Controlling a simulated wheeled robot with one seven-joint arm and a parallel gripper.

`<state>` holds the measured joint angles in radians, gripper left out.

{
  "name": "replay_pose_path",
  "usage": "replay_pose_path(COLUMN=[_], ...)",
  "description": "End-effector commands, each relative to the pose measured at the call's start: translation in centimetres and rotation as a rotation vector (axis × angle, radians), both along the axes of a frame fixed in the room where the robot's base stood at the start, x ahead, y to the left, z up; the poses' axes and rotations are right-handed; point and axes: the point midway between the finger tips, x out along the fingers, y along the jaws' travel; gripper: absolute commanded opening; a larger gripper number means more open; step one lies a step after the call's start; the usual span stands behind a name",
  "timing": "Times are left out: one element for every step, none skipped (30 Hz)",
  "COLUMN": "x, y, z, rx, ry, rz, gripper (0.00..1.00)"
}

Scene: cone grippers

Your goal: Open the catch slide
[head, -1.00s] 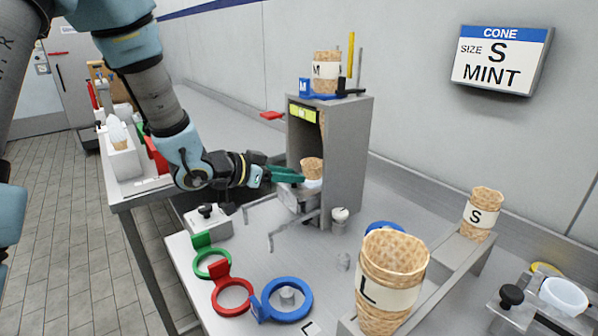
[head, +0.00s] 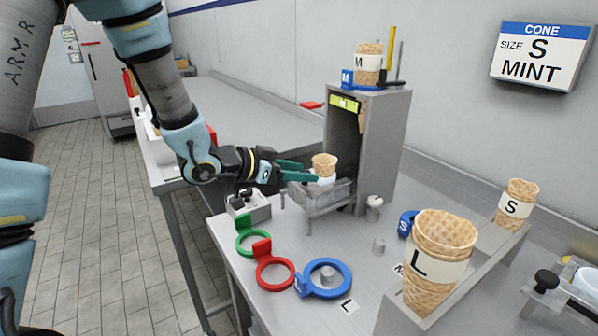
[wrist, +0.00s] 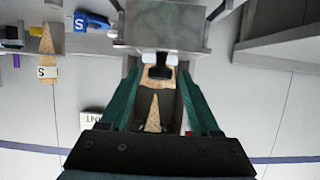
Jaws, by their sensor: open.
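The catch slide (head: 322,197) is a grey metal tray extending from the lower opening of the grey dispenser cabinet (head: 383,150). A small waffle cone (head: 324,162) in a white cup stands upright on it. My gripper (head: 300,171) has green fingers and is at the slide's outer end, left of the cone in the head view. In the wrist view, the open fingers (wrist: 160,85) lie either side of a dark piece (wrist: 158,72) beside a metal box. I cannot tell if they touch it. The fingers partly hide the slide's near end.
A green ring (head: 251,238), a red ring (head: 275,270) and a blue ring (head: 328,279) lie on the front bench. Large L cones (head: 437,262) and an S cone (head: 517,204) stand in a rack at right. The wall sign (head: 541,58) reads size S, mint.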

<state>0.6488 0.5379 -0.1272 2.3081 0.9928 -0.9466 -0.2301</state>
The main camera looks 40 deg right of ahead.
Motion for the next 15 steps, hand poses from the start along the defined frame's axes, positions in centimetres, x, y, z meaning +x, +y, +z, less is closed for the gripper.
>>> replay_pose_path(x=[0.0, 0.0, 0.0, 0.0, 0.0, 0.0, 0.0, 0.0, 0.0, 0.1, 0.1, 0.2, 0.2, 0.3, 0.2], y=[0.0, 0.0, 0.0, 0.0, 0.0, 0.0, 0.0, 0.1, 0.3, 0.5, 0.7, 1.1, 1.6, 2.1, 2.8], z=[0.0, 0.0, 0.0, 0.0, 0.0, 0.0, 0.0, 0.0, 0.1, 0.2, 0.3, 0.5, 0.6, 0.8, 1.1], rx=[0.0, 0.0, 0.0, 0.0, 0.0, 0.0, 0.0, 0.0, 0.0, 0.0, -0.001, -0.001, -0.001, -0.001, 0.0], ry=[0.0, 0.0, 0.0, 0.0, 0.0, 0.0, 0.0, 0.0, 0.0, 0.0, -0.001, -0.003, -0.003, -0.002, -0.002], rz=[0.0, 0.0, 0.0, 0.0, 0.0, 0.0, 0.0, 0.0, 0.001, 0.001, 0.002, 0.002, 0.002, 0.003, 0.003], gripper=[0.66, 0.66, 0.66, 0.66, 0.66, 0.66, 0.66, 0.66, 0.66, 0.66, 0.66, 0.66, 0.66, 0.66, 0.66])
